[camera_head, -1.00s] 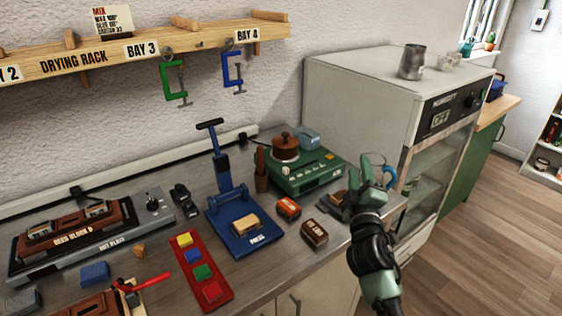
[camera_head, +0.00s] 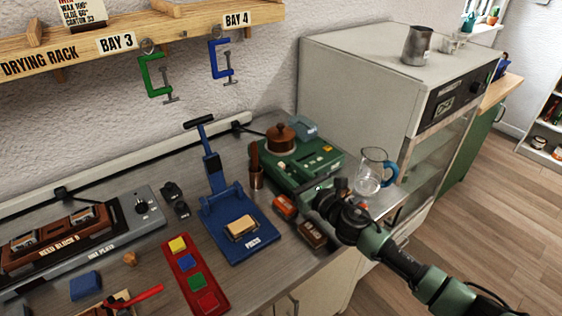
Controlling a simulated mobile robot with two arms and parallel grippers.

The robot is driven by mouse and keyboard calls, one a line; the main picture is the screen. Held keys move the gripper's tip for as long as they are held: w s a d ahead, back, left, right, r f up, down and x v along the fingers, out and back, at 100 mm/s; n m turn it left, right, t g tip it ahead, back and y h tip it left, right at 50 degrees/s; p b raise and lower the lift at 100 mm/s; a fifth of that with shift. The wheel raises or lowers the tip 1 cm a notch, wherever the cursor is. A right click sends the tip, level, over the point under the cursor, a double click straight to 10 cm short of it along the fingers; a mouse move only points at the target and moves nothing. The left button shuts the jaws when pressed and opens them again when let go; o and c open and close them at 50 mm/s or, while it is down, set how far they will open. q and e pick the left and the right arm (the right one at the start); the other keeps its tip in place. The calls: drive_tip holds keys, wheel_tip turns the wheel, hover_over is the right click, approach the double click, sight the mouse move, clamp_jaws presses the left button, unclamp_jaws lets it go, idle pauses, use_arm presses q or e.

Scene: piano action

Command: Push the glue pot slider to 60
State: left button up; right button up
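The glue pot is a green base unit (camera_head: 325,163) with a brown lidded pot (camera_head: 281,137) on top, on the steel counter right of the blue press. Small pale controls show on the base's upper face; the slider's setting is too small to read. My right gripper (camera_head: 316,190) is at the base's front edge, its arm coming in from the lower right. It overlaps the base in the picture; I cannot tell whether it touches. Its fingers are small and dark, so their opening is unclear. My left gripper is not in view.
A glass jug (camera_head: 370,180) with a blue handle stands right of the base. An orange block (camera_head: 285,205) and a brown block (camera_head: 311,233) lie in front. A wooden-handled tool (camera_head: 256,170) stands at left. The white cabinet (camera_head: 365,95) is behind.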

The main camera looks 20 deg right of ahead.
sight(284, 166)
drive_tip(key=shift+x, duration=1.85)
clamp_jaws()
